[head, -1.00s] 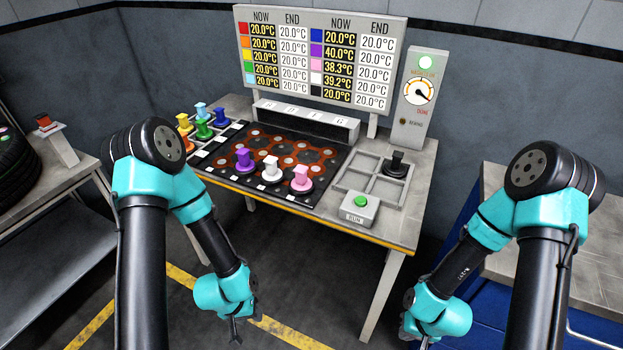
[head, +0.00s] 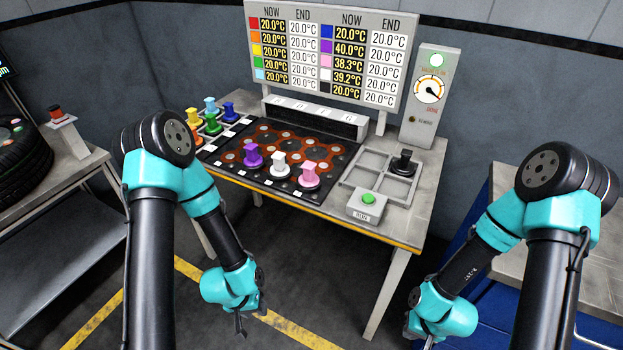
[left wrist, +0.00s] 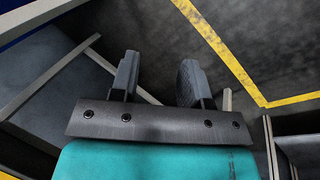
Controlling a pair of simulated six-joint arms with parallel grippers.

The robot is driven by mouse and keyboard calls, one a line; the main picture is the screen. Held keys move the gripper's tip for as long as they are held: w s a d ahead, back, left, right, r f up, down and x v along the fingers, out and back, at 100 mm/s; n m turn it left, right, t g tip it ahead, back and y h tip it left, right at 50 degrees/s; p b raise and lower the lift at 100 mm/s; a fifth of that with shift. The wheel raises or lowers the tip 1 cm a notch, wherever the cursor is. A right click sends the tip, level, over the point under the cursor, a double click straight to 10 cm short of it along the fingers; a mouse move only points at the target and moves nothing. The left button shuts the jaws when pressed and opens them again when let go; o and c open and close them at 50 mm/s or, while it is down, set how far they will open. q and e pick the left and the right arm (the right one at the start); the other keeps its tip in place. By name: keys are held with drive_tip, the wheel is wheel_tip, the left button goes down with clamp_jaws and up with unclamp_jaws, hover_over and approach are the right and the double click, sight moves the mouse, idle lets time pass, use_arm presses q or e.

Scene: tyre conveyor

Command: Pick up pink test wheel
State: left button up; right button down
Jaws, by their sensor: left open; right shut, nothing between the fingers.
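The pink test wheel (head: 309,174) stands upright on the black hot plate near its front right corner, just right of the white test wheel (head: 279,165). My left gripper (head: 241,325) hangs low in front of the table, well below and left of the pink wheel. My right gripper (head: 425,340) hangs low at the bottom right, far from the wheel. Its fingertips are small and partly cut off in the head view.
A purple wheel (head: 252,156) stands left of the white one. Several coloured wheels stand in the left rack. A black wheel (head: 403,163) sits in the grey grid tray (head: 352,186). A green RUN button box (head: 367,206) is at the front right. Open floor lies before the table (head: 330,233).

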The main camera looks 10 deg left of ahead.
idle(0.4)
use_arm(q)
drive_tip(key=o, duration=0.4)
drive_tip(key=shift+c, duration=0.2)
